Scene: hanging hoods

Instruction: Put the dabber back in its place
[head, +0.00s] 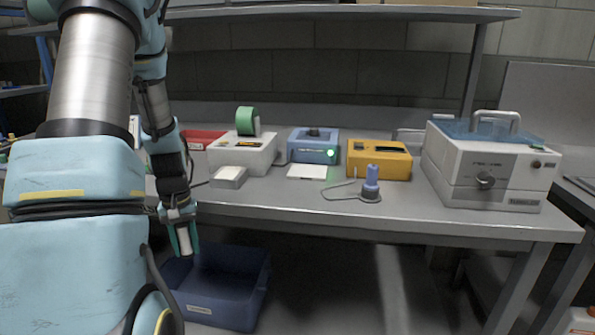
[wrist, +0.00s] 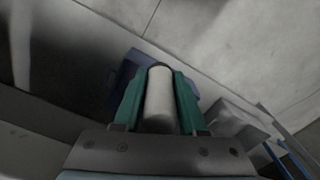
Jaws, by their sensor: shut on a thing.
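My gripper (head: 183,243) hangs pointing down in front of the table's left part, at the upper left of the blue bin in the head view. Its green fingers are shut on a white cylinder (wrist: 159,101), dark at its far end; it also shows in the head view (head: 184,239). I cannot tell for sure whether this cylinder is the dabber. A purple-blue upright piece (head: 371,181) stands in a dark round base (head: 370,196) near the table's front edge, with a thin wire loop beside it.
The dark blue bin (head: 222,306) is low, below the table edge. On the grey table (head: 285,205) stand a white device with a green roll (head: 247,121), a blue box (head: 313,148), a yellow box (head: 378,160) and a large white machine (head: 488,168). A shelf (head: 340,13) spans above.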

